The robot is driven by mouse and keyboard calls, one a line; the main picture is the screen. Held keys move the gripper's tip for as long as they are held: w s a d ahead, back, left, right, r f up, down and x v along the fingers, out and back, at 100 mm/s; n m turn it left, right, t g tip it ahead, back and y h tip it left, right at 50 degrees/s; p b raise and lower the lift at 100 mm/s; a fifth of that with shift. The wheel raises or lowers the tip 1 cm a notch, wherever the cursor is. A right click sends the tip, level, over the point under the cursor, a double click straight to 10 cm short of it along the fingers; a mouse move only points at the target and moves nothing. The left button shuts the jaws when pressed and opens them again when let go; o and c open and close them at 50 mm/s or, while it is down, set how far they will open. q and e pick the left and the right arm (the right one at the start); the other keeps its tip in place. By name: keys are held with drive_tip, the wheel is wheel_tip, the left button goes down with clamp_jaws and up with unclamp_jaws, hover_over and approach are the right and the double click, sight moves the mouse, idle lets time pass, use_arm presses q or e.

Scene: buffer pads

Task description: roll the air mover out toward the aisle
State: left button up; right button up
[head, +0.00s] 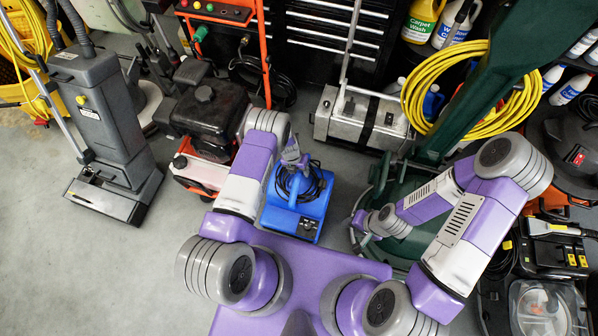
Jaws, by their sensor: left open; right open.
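The air mover looks to be the blue box-shaped machine (313,213) on the floor just in front of my base, with a black cord coiled on its top and a dark control panel on its near side. My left gripper (293,163) is open above the air mover's far end, close to the coiled cord; I cannot tell whether it touches anything. My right gripper (360,224) is open and small in view, to the right of the air mover and apart from it, beside a dark green machine (404,246).
A grey upright floor machine (98,120) stands at the left. A black engine unit on a red-and-white base (205,120) is behind my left arm. A silver machine (360,118) stands behind. A yellow hose (425,85) hangs at the right. Bare grey floor (110,270) is open at lower left.

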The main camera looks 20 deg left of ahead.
use_arm(q)
drive_tip(key=shift+f, duration=0.3)
clamp_jaws()
idle(0.3)
